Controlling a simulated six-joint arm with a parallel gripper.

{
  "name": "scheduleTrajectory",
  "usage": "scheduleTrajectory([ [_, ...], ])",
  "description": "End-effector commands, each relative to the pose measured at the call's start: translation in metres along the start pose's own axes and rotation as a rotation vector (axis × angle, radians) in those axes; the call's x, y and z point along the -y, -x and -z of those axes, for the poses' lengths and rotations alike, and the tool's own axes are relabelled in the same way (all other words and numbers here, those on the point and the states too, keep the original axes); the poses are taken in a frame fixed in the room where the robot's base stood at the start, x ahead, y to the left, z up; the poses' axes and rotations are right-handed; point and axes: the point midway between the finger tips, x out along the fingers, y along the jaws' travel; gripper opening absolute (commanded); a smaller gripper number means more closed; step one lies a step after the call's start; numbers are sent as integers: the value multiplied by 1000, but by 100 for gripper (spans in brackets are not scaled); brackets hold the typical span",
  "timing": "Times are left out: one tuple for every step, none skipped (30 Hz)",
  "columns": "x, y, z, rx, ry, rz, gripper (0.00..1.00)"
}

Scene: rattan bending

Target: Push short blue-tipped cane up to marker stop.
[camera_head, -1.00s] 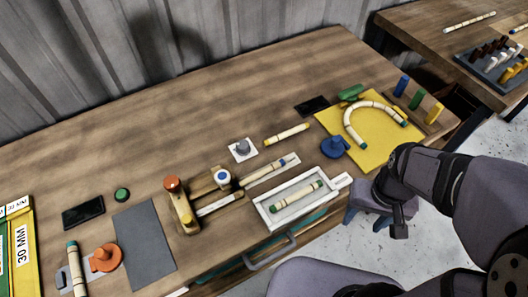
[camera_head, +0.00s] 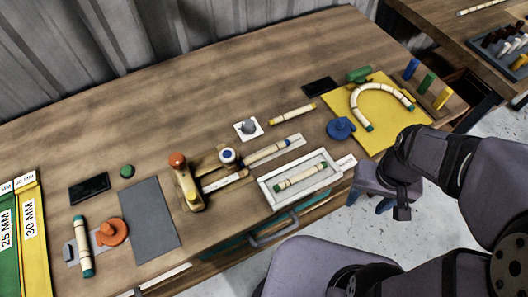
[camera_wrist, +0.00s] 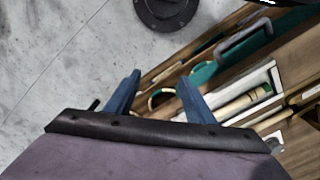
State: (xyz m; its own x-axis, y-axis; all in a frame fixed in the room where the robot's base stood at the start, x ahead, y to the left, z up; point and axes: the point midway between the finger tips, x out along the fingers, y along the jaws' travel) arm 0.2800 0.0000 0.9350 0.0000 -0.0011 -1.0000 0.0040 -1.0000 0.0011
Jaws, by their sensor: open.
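At the channel's lower left stands a tan fixture with an orange knob (camera_head: 185,182), beside a white piece with a blue top (camera_head: 228,156). I cannot tell which part is the marker stop. My gripper (camera_head: 367,203) is off the bench's front edge, right of the channel and well apart from the cane. Its blue fingers are open and empty in the wrist view (camera_wrist: 158,92).
A white tray (camera_head: 268,196) with a green-tipped cane (camera_head: 300,179) lies between my gripper and the channel. A yellow-tipped cane (camera_head: 293,115) lies behind. A yellow board (camera_head: 398,133) with a bent cane (camera_head: 357,103) is at right. Bare bench (camera_head: 150,125) extends behind.

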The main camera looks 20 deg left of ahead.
Motion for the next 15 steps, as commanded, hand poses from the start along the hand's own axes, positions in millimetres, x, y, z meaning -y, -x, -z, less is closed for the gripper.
scheduleTrajectory([
  [0, 0, 0, 0, 0, 0, 49],
  [0, 0, 0, 0, 0, 0, 49],
  [0, 0, 0, 0, 0, 0, 49],
  [0, 0, 0, 0, 0, 0, 49],
  [0, 0, 0, 0, 0, 0, 49],
  [0, 0, 0, 0, 0, 0, 47],
  [0, 0, 0, 0, 0, 0, 40],
  [0, 0, 0, 0, -1, 0, 32],
  [0, 1, 2, 1, -4, 1, 23],
  [1, 2, 3, 1, -8, 1, 16],
  [2, 2, 5, 3, -14, 3, 8],
  [3, 4, 9, 5, -24, 5, 0],
  [5, 6, 13, 6, -36, 7, 0],
  [6, 8, 18, 9, -50, 9, 0],
  [9, 12, 26, 13, -74, 14, 0],
])
